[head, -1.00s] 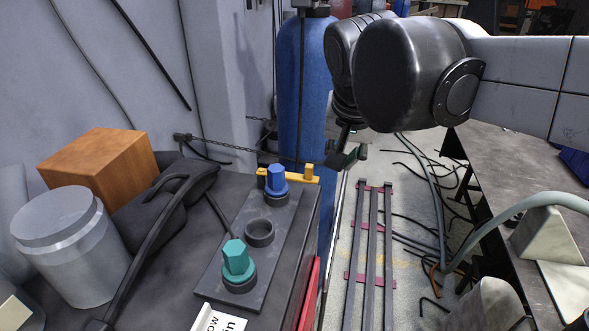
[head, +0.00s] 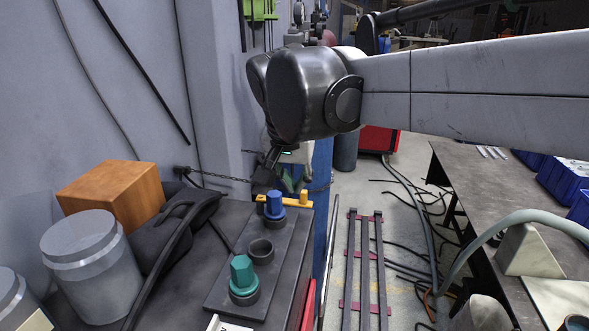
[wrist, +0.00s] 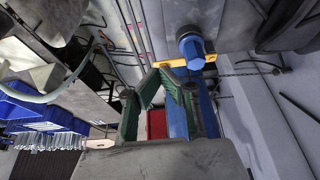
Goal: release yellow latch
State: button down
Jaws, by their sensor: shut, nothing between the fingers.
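The yellow latch (head: 293,202) is a low bar at the far end of a dark plate (head: 225,287), with a small upright knob at its right end. A blue hexagonal peg (head: 274,207) stands in front of its left part and hides some of it. My gripper (head: 263,183) is shut and empty, just above and behind the latch's left end; a gap in height cannot be judged. In the wrist view, my green-edged fingers (wrist: 161,76) point toward the latch (wrist: 180,63) and the blue peg (wrist: 191,48).
A teal peg (head: 243,275) and an empty ring socket (head: 260,250) are on the plate. A grey canister (head: 88,265), wooden block (head: 113,192) and black bag (head: 165,235) stand to the left. A chain (head: 220,179) hangs by the wall behind.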

jog(key=x, duration=0.8)
jog(key=shift+w+f+p, duration=0.15)
jog(key=shift+f+p, duration=0.15)
jog(key=shift+f, duration=0.1)
jog(key=w, duration=0.3)
jog(key=shift+d+f+p, duration=0.1)
jog(key=shift+d+p, duration=0.25)
jog(key=shift+w+d, duration=0.1)
jog(key=shift+w, duration=0.4)
